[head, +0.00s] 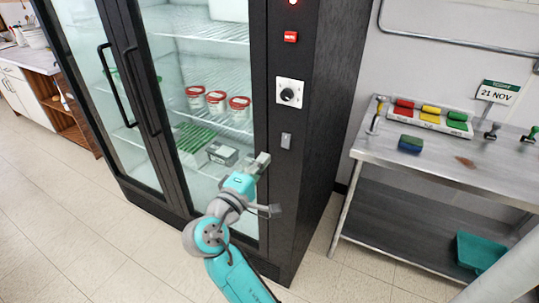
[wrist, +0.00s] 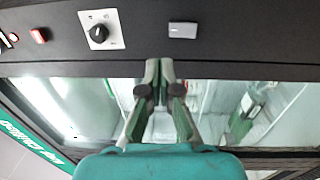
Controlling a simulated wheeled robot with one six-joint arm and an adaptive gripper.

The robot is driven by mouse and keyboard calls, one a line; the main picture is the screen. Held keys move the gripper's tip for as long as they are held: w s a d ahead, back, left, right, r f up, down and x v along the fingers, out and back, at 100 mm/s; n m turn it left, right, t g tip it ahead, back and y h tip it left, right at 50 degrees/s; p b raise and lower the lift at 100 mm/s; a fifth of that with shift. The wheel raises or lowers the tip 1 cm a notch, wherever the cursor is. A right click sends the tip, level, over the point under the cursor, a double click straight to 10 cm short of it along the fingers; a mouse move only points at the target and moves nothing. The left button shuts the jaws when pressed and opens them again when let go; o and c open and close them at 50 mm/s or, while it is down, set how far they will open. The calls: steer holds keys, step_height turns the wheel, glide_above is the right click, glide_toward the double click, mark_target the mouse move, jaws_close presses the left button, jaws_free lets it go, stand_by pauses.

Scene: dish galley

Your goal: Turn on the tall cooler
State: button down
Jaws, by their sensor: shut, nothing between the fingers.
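The tall cooler (head: 315,100) is a black cabinet with glass doors. In the wrist view the rocker switch (wrist: 183,30) is up and right of my fingertips, and the dial (wrist: 98,33) is up and left. My gripper (head: 262,160) is shut and empty, just below and left of the switch in the head view. Its fingertips (wrist: 159,66) appear apart from the switch.
Red-lidded tubs (head: 216,103) and other goods stand behind the glass. A steel table (head: 450,165) stands to the right with coloured blocks in a tray (head: 432,122), a sponge and stamps. A wooden-shelved counter (head: 65,105) is at far left. Tiled floor in front is clear.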

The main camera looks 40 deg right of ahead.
steer(key=shift+r+v, duration=0.25)
steer(key=shift+v, duration=0.8)
steer(key=s+a+f+n+t+y, duration=0.35)
steer(key=s+f+y, duration=0.25)
steer(key=f, duration=0.6)
steer(key=s+a+f+n+t+y, duration=0.2)
steer(key=s+a+f+t+y, duration=0.4)
steer(key=f, duration=0.7)
steer(key=s+a+f+m+g+y, duration=0.1)
steer(key=s+a+m+g+y, duration=0.25)
steer(key=s, duration=1.05)
steer(key=s+a+r+m+t+y, duration=0.2)
steer(key=s+r+m, duration=0.4)
steer(key=s, duration=0.5)
steer(key=shift+r, duration=0.25)
